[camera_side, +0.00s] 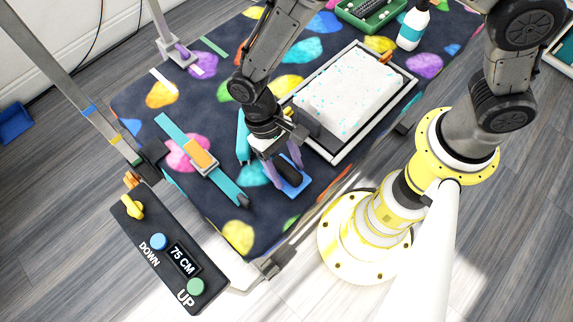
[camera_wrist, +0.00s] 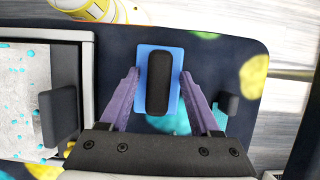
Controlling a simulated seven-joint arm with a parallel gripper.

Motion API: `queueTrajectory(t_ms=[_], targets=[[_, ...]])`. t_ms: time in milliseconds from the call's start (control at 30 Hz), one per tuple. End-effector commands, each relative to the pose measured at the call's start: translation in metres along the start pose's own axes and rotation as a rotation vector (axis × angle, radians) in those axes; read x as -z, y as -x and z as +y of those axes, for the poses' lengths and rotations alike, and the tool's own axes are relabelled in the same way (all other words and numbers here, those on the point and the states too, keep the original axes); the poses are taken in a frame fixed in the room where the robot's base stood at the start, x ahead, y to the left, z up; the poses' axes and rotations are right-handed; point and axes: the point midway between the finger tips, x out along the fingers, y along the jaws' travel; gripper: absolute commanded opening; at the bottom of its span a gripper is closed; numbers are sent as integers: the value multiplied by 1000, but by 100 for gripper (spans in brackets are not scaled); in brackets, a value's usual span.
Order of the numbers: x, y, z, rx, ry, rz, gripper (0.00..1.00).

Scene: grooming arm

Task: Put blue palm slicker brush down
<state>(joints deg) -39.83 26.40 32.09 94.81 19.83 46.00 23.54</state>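The blue palm slicker brush (camera_side: 295,187) appears to lie flat on the spotted table top (camera_side: 215,110), near its front edge, with its black handle up. In the wrist view, the brush (camera_wrist: 177,104) sits centrally between my fingertips. My gripper (camera_side: 287,172) is low over the brush, its purple fingers pointing down on either side. In the wrist view, my gripper (camera_wrist: 160,76) has its fingers spread wider than the black handle, with gaps on both sides of the handle. The fingertips are close to the blue pad's edges; whether they touch it is unclear.
A framed white tray with blue specks (camera_side: 355,92) lies just right of my gripper. A teal strap with an orange piece (camera_side: 200,156) lies to the left. A white bottle (camera_side: 412,28) and green tray (camera_side: 372,12) stand at the back. A control box (camera_side: 165,250) is at front left.

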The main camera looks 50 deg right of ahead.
Motion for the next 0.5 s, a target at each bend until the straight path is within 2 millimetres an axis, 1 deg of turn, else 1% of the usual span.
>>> queueTrajectory(t_ms=[167, 267, 367, 500], targets=[[-1, 1, 0, -1, 0, 0, 65], [-1, 10, 0, 2, 0, 1, 65], [-1, 26, 0, 3, 0, 2, 65], [0, 55, 0, 4, 0, 4, 65]])
